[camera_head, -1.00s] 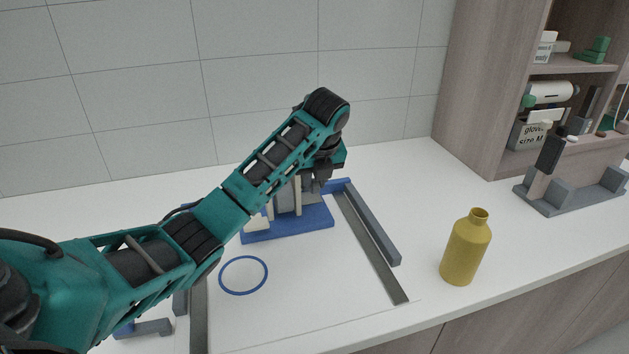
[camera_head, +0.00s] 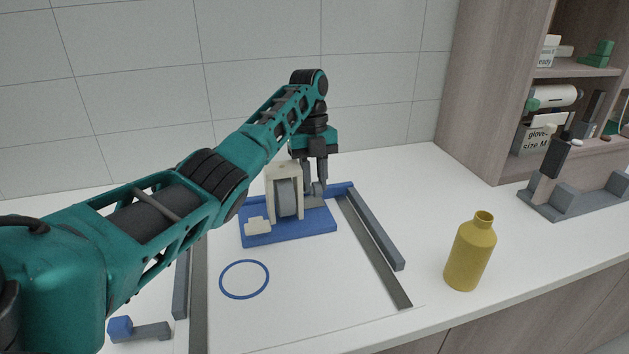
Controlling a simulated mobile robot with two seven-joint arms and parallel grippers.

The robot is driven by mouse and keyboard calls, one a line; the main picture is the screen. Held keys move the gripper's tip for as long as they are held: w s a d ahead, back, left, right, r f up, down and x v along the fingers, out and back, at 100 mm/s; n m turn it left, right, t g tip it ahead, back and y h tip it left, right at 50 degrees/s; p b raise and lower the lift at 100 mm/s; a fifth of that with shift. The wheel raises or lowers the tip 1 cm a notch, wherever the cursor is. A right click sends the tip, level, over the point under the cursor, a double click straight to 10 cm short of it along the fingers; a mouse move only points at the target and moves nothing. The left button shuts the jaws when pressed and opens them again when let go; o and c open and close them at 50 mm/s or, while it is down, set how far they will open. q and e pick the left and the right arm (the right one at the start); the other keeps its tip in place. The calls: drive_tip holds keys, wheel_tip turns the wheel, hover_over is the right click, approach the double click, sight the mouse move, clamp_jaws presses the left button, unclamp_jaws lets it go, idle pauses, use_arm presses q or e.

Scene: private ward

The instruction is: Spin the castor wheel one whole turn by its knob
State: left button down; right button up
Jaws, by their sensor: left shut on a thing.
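The castor wheel (camera_head: 287,198) is a grey disc standing upright in a cream fork (camera_head: 271,190) on a blue base (camera_head: 289,229) at the back of the worktop. My left gripper (camera_head: 316,188) points down just right of the wheel. Its fingers are shut on a small grey part at the wheel's right side, which seems to be the knob; the fingers mostly hide it. My right gripper is not in view.
A yellow bottle (camera_head: 471,252) stands to the right. Grey rails (camera_head: 374,230) flank the white area with a blue ring (camera_head: 244,279) on it. A grey and blue piece (camera_head: 139,329) lies front left. A grey stand (camera_head: 569,197) is far right, by the shelves.

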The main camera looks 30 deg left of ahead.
use_arm(q)
drive_tip(key=shift+f+g+h+b, duration=0.2)
drive_tip(key=shift+g+h+b, duration=0.4)
drive_tip(key=shift+h, duration=0.1)
idle(0.7)
drive_tip(key=c, duration=0.9)
unclamp_jaws()
drive_tip(key=shift+w, duration=0.15)
drive_tip(key=shift+a, duration=0.1)
drive_tip(key=shift+r, duration=0.15)
